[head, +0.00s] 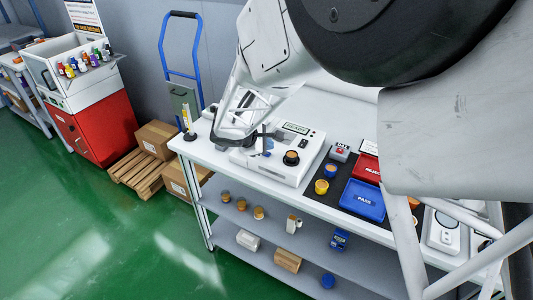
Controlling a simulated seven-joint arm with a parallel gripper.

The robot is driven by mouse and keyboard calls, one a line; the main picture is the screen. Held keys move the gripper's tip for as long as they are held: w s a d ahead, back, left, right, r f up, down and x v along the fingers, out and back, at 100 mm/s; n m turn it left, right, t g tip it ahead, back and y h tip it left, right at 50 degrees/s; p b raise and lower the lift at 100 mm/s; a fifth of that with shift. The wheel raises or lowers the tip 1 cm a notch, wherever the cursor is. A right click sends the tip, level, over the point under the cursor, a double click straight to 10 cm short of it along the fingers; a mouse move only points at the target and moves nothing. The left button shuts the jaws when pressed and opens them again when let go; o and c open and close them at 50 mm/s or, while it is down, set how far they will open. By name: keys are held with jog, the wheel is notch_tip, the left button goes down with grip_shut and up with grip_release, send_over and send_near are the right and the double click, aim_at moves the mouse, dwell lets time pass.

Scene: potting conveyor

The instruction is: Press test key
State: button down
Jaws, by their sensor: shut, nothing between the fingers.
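A white tester with a greenish display reading "READY" (297,128) stands on the white bench. A round black part with an orange-brown top (291,158) sits on its front right. A small blue patch (268,145) shows on the tester's left part, close by my gripper; I cannot tell whether it is the test key. My gripper (263,138) is shut and empty, over the left part of the tester. It partly hides the surface there, and I cannot tell whether the fingertips touch it.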

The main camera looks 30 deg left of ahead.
jog(key=shift+f, duration=0.75)
dwell(0.9)
jog(key=shift+r, duration=0.8)
jog(key=shift+r, duration=0.1)
dwell(0.4)
jog(key=shift+r, duration=2.45)
